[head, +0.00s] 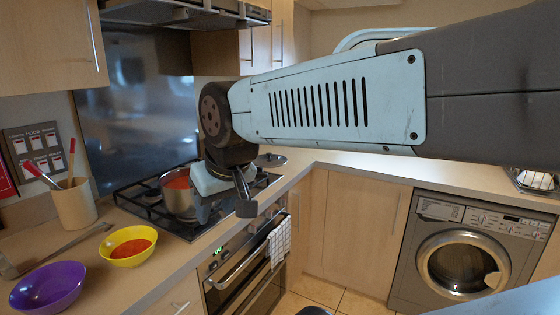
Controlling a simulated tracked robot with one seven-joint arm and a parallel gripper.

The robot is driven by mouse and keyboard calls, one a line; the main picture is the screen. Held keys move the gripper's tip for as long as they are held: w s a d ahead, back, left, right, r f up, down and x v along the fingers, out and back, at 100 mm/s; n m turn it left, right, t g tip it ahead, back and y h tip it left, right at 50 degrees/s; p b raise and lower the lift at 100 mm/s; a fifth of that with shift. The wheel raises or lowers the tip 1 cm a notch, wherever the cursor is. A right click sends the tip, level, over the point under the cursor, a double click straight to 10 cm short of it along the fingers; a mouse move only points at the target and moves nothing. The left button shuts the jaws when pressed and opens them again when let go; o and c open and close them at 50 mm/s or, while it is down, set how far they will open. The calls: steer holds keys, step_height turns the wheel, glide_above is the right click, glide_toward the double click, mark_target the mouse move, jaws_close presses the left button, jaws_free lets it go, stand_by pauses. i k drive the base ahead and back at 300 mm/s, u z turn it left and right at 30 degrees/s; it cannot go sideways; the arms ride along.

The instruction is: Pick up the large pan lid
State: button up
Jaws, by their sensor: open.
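A dark pan lid with a small knob (270,159) lies at the back right of the hob, beyond my gripper. It is the only lid I can make out, and part of it is hidden behind the gripper and wrist. My gripper (225,210) is open and points down over the right part of the hob, nearer to me than the lid. I see nothing between its fingers. A steel pan (177,202) with red contents stands on the hob just left of the gripper.
The black gas hob (145,196) is set in the counter above an oven (245,270) with a checked towel (278,242). A yellow bowl (112,254), a purple bowl (42,292) and a utensil pot (73,206) stand at left. A washing machine (465,255) is at right.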

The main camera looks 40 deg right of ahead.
mark_target(268, 160)
steer(key=u, duration=0.35)
steer(key=i, duration=0.15)
steer(key=z, duration=2.5)
steer(key=k, duration=0.5)
steer(key=u, duration=1.05)
steer(key=i, duration=0.6)
steer(key=z, duration=0.1)
